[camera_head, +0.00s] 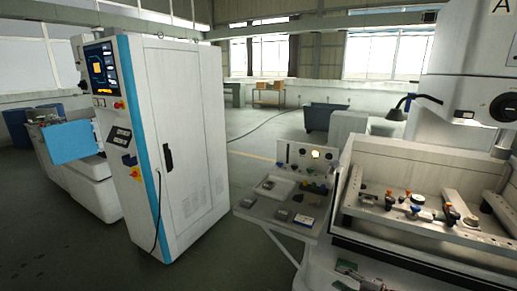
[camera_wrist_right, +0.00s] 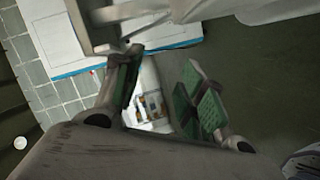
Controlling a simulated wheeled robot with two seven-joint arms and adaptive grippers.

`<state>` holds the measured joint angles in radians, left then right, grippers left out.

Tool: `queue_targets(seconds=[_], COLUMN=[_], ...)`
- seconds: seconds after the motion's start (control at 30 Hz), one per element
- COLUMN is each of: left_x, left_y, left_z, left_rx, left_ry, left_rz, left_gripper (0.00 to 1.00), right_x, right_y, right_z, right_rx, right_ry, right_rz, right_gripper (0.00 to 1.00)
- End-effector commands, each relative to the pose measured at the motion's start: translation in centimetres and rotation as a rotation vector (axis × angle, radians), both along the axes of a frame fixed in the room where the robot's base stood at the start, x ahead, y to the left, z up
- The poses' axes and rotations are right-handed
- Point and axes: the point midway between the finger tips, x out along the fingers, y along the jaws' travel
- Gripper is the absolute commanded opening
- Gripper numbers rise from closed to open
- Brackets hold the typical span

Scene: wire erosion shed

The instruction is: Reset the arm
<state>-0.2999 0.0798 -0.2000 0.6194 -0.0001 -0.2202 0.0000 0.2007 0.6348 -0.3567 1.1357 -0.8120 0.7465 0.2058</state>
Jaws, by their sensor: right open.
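My right gripper (camera_head: 362,279) shows small at the bottom edge of the head view, in front of the wire erosion machine. In the right wrist view my right gripper (camera_wrist_right: 160,95) is large, its two fingers with green pads standing apart. Nothing is held between the pads. Past the gap, a pale patch with small coloured details shows, too small to name. My left gripper is in neither view.
A tall white cabinet (camera_head: 190,140) with a blue edge stands left of centre. A control desk (camera_head: 275,218) with buttons adjoins the machine's open tank (camera_head: 385,158) at right. A blue bin (camera_head: 320,116) stands farther back. Grey floor (camera_head: 225,255) is clear between cabinet and desk.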

Motion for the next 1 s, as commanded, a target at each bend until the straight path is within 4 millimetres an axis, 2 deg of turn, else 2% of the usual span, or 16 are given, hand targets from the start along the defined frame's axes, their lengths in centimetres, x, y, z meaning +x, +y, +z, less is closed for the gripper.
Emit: queue_targets(seconds=[0.03,0.1,0.27,0.47,0.7,0.87,1.0], left_x=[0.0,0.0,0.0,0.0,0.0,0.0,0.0], left_y=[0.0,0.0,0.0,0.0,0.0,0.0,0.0], left_z=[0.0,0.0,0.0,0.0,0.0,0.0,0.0], left_rx=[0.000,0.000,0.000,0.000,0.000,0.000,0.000], left_ry=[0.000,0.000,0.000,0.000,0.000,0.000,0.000], left_rz=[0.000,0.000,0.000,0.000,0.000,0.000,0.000], left_gripper=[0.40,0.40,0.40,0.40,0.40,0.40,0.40], right_x=[-0.6,-1.4,-4.0,-8.5,-15.4,-20.6,-25.6], right_y=[-0.2,-0.8,-1.9,-2.9,-3.2,-2.9,-2.3], right_z=[-2.5,-5.4,-11.9,-19.3,-27.2,-31.8,-35.4], right_rx=[0.037,0.075,0.139,0.185,0.212,0.217,0.217], right_ry=[0.041,0.090,0.207,0.355,0.539,0.660,0.769], right_rz=[-0.069,-0.159,-0.343,-0.535,-0.735,-0.850,-0.944], right_gripper=[0.41,0.41,0.41,0.41,0.41,0.41,0.41])
